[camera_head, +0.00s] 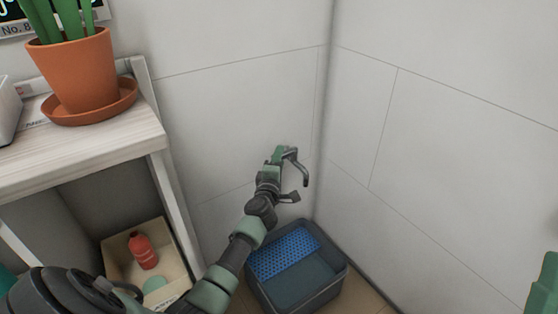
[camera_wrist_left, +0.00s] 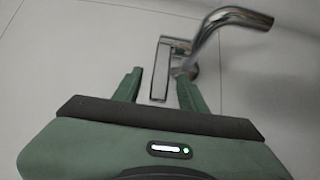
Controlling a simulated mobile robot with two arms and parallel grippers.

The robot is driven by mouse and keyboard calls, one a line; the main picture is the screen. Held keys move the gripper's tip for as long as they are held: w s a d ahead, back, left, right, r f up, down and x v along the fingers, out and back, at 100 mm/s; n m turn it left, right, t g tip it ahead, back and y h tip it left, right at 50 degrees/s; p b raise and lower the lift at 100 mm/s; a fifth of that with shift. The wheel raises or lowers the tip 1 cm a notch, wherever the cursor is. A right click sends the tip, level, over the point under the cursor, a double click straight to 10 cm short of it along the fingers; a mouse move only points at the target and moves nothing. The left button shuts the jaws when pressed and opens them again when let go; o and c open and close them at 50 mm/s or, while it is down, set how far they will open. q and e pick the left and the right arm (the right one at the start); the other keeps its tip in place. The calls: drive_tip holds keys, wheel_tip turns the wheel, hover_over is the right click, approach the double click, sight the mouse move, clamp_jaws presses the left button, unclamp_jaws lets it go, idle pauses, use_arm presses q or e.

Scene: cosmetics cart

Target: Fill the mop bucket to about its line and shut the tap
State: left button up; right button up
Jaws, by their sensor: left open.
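The mop bucket (camera_head: 322,298) is dark grey-blue and stands on the floor in the wall corner. A blue perforated wringer (camera_head: 284,251) covers its far part. I cannot make out its line or a water level. The metal tap (camera_head: 301,172) is on the wall above the bucket, its spout curving down; no stream of water shows. In the left wrist view the tap's spout (camera_wrist_left: 232,20) curves right. My left gripper (camera_head: 277,158) is open at the tap. In the left wrist view its fingers (camera_wrist_left: 160,88) stand either side of the flat lever (camera_wrist_left: 160,70), with visible gaps.
A shelf unit (camera_head: 95,148) stands at left with a potted plant (camera_head: 75,68) on top. Below it a beige bin (camera_head: 172,260) holds a red bottle (camera_head: 143,251). White walls close the corner behind and right. A green part of my body shows at the right edge.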

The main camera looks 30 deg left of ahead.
use_arm(q)
clamp_jaws()
drive_tip(key=shift+f, duration=0.1)
idle(1.2)
